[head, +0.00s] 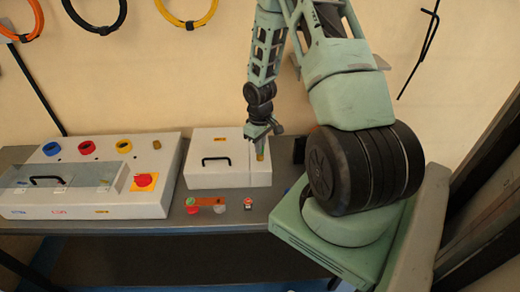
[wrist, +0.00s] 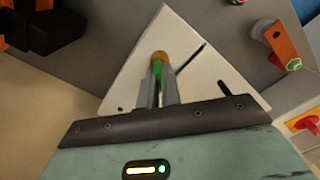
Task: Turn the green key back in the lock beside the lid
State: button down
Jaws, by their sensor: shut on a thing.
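The white box with the lid (head: 230,178) stands on the bench and has a black handle (head: 215,160). My gripper (head: 262,146) is over its right part, pointing down. In the wrist view, my gripper (wrist: 157,88) is shut on the green key (wrist: 157,72), a narrow green strip between the two fingers. A brass-coloured round part (wrist: 160,57), seemingly the lock, shows at the fingertips; it also shows as a small yellowish cylinder (head: 260,155) in the head view. The fingers hide most of the key, so I cannot tell its turn angle.
A wider white panel (head: 110,208) with coloured rings and a red knob (head: 144,180) stands to the left. An orange strip (head: 208,201) with green and red parts and a small red-topped item (head: 248,203) lie in front of the box. Cable loops (head: 98,20) hang on the wall.

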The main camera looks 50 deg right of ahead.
jog(key=n+p, duration=0.1)
jog(key=n, duration=0.2)
jog(key=shift+r+p, duration=0.2)
jog(key=shift+p, duration=0.2)
jog(key=n, duration=0.2)
jog(key=shift+f+n, duration=0.2)
jog(key=shift+n, duration=0.2)
jog(key=shift+r+n+p, duration=0.15)
jog(key=shift+n+p, duration=0.7)
jog(key=shift+n, duration=0.75)
jog(key=c, duration=2)
grip_release()
jog(key=o, duration=0.5)
